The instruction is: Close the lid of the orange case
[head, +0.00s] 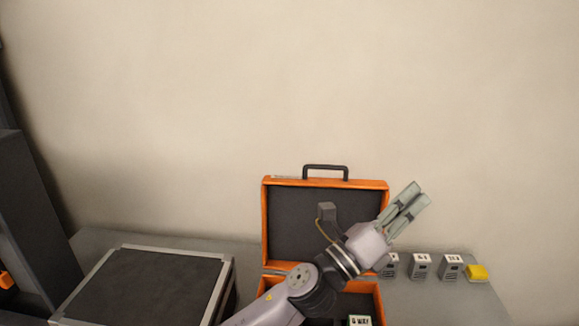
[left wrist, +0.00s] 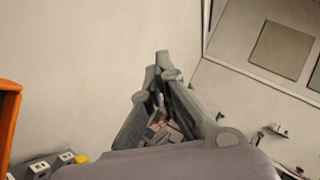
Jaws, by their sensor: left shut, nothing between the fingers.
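The orange case (head: 267,212) stands open on the table, its lid upright with a dark lining and a black handle (head: 325,168) on top. Its base is partly hidden behind my left arm, and a box with printed letters (head: 359,320) shows inside it. My left gripper (head: 418,192) is in front of the lid's right edge, raised and pointing up to the right. It is shut and empty. In the left wrist view my left gripper (left wrist: 160,68) points at bare wall, and an orange edge of the case (left wrist: 8,120) shows at the far left. My right gripper is not in view.
A black case with metal edges (head: 150,285) lies left of the orange case. A plain wall rises behind. A dark upright structure (head: 35,220) is at the far left.

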